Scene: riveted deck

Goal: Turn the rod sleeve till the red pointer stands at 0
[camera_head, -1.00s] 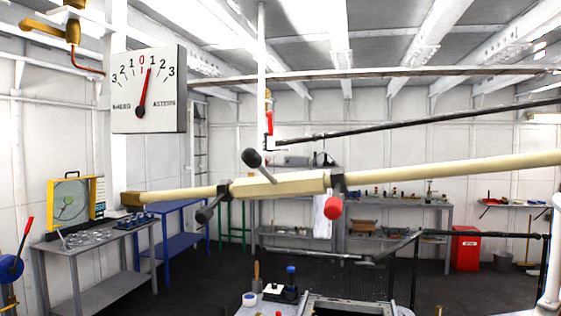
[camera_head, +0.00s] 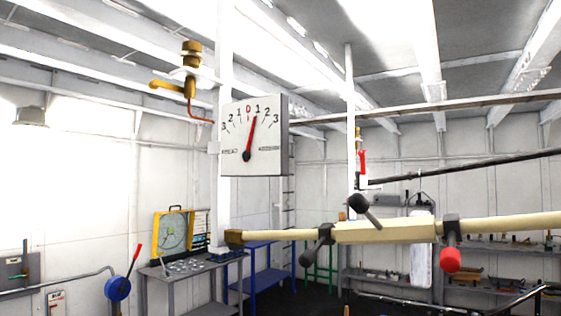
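The white dial box (camera_head: 236,165) hangs left of centre on a white post. Its red pointer (camera_head: 250,136) leans right of the red 0 and stands between 0 and 1 on the ASTERN side, close to the 1. The cream rod sleeve (camera_head: 385,231) is the thicker, faceted part of a long cream rod at lower right. Near its left end are two black-knobbed handles (camera_head: 358,204), one up and one down. A red-knobbed handle (camera_head: 450,260) hangs at its right end. Neither of my grippers is in view.
A brass valve (camera_head: 190,70) with a thin copper pipe is above left of the dial. A grey bench (camera_head: 185,268) with a yellow-framed instrument (camera_head: 173,233) stands at lower left. A blue wheel with a red lever (camera_head: 118,288) is left of it. Shelves line the back wall.

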